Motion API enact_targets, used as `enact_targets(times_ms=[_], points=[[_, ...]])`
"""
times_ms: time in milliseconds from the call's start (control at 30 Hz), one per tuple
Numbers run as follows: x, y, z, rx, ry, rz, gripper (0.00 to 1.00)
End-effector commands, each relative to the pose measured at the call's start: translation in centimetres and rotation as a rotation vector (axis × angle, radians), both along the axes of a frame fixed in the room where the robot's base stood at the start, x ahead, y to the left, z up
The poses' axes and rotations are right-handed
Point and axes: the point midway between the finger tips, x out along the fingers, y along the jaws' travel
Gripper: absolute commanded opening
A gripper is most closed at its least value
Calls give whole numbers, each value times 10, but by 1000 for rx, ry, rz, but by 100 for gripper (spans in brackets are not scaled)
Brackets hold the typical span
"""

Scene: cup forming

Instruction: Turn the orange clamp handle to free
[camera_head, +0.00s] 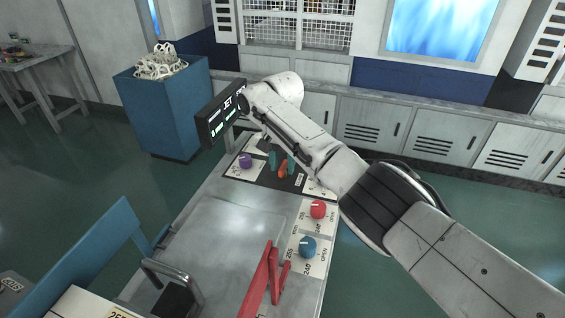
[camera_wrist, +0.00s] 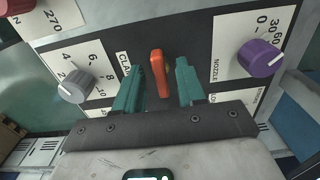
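The orange clamp handle (camera_wrist: 158,73) stands upright on the dark panel in the wrist view, beside a partly covered label reading "CLA" (camera_wrist: 125,63). My gripper (camera_wrist: 160,84) is open, with one teal finger on each side of the handle and a visible gap on both sides. In the head view the handle (camera_head: 283,169) is a small orange shape by the teal fingers of my gripper (camera_head: 281,162). Whether the fingertips reach past the handle's top cannot be told.
A grey knob (camera_wrist: 75,86) is left of the handle and a purple knob (camera_wrist: 260,57) is right. In the head view a red knob (camera_head: 318,209), a blue knob (camera_head: 308,247) and a red lever (camera_head: 262,280) are on the panel. A blue bin (camera_head: 165,110) stands behind.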

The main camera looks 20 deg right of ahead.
Motion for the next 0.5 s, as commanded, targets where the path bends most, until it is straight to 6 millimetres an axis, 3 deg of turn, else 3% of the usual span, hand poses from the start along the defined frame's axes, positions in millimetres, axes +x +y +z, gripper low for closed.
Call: enact_targets(times_ms=[267,500], points=[[0,0,-2,0,0,0,39],[0,0,-2,0,0,0,18]])
